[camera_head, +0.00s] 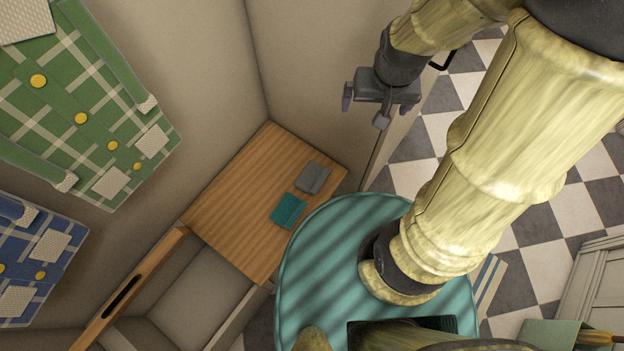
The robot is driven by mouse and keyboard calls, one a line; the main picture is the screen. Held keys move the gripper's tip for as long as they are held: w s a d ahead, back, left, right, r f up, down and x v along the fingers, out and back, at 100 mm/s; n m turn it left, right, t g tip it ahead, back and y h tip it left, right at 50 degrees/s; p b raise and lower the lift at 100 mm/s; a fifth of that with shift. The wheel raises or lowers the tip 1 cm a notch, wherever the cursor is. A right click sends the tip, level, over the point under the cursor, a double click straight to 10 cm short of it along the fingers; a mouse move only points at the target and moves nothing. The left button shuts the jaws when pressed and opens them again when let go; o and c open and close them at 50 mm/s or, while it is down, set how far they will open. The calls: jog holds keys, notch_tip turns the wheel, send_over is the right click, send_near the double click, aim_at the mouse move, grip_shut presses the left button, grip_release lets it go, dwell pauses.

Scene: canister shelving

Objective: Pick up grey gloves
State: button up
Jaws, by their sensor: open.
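The grey gloves (313,177) appear as a small folded grey item lying flat on a wooden surface (225,205), near its right corner. A teal folded item (289,210) lies beside them, just to the lower left. My gripper (366,108) is above and to the right of the gloves in the picture, near the wall corner. It is open and apart from the gloves, with nothing visible between its fingers.
An open drawer (196,305) stands at the lower left, below the wooden surface. Green plaid (75,105) and blue plaid (35,250) clothing hang on the left wall. A checkered floor (410,160) shows at right, with a pale cabinet (597,295) at lower right.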

jog(key=w+a+f+m+g+b, duration=0.1)
jog(key=w+a+f+b, duration=0.1)
jog(key=f+b, duration=0.45)
jog(key=w+a+f+m+b, duration=0.1)
jog(key=w+a+f+b, duration=0.2)
jog(key=f, duration=0.6)
jog(key=w+a+f+m+g+b, duration=0.1)
jog(key=w+f+b, duration=0.1)
jog(key=f+b, duration=0.5)
jog(key=m+b, duration=0.3)
jog(key=b, duration=0.9)
send_over(311, 180)
notch_tip(311, 180, down, 22)
jog(key=shift+w+f, duration=0.25)
jog(key=shift+w, duration=0.1)
jog(key=shift+a, duration=0.1)
notch_tip(311, 180, down, 12)
jog(key=b, duration=0.3)
jog(key=shift+f+b, duration=0.1)
jog(key=shift+b, duration=0.2)
jog(key=shift+s+f+b, duration=0.15)
jog(key=shift+f+b, duration=0.35)
jog(key=shift+f, duration=0.8)
jog(key=shift+s+f+b, duration=0.15)
jog(key=shift+f+b, duration=0.35)
jog(key=shift+f, duration=0.8)
